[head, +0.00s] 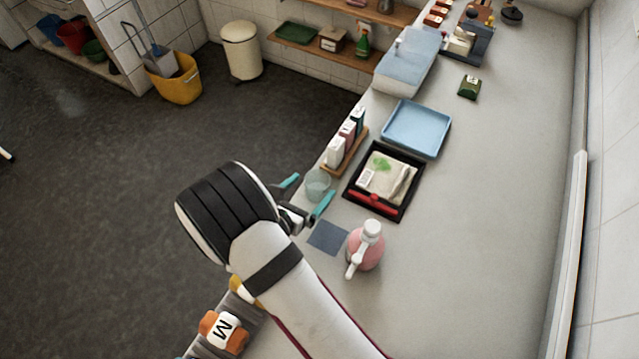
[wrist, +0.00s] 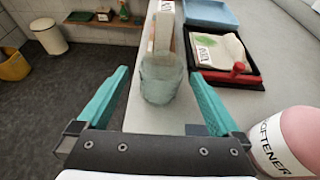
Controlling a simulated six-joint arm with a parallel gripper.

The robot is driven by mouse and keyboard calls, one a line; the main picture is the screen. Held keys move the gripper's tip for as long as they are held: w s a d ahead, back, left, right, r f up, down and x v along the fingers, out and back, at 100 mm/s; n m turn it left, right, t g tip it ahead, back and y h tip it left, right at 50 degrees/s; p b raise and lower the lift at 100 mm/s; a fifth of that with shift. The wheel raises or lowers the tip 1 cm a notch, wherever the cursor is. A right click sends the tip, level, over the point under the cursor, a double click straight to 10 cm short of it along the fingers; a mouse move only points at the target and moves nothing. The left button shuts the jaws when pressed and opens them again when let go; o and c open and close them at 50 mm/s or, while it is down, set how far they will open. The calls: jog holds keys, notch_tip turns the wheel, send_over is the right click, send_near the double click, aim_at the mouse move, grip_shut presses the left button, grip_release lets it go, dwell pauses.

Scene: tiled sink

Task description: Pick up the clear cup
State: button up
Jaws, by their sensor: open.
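The clear cup (head: 317,184) stands upright near the counter's left edge, by the end of a wooden holder. It is see-through and looks faintly greenish. In the wrist view the cup (wrist: 162,76) shows between and beyond the fingertips. My gripper (head: 307,194) has teal fingers and is open, with its tips spread to either side of the cup in the picture. In the wrist view my gripper (wrist: 162,80) holds nothing. I cannot tell how far the cup is inside the jaws.
A wooden holder with small cartons (head: 347,137) stands just behind the cup. A black tray (head: 400,207) with a packet and red item lies to the right. A pink softener bottle (head: 366,247) and a blue-grey square (head: 327,237) are nearer. The counter's right side is clear.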

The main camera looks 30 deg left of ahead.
aim_at(323, 175)
jog(key=x, duration=0.6)
jog(key=shift+w+d+r, duration=0.1)
jog(key=shift+w+r, duration=0.05)
jog(key=shift+w, duration=0.15)
jog(key=c, duration=1.4)
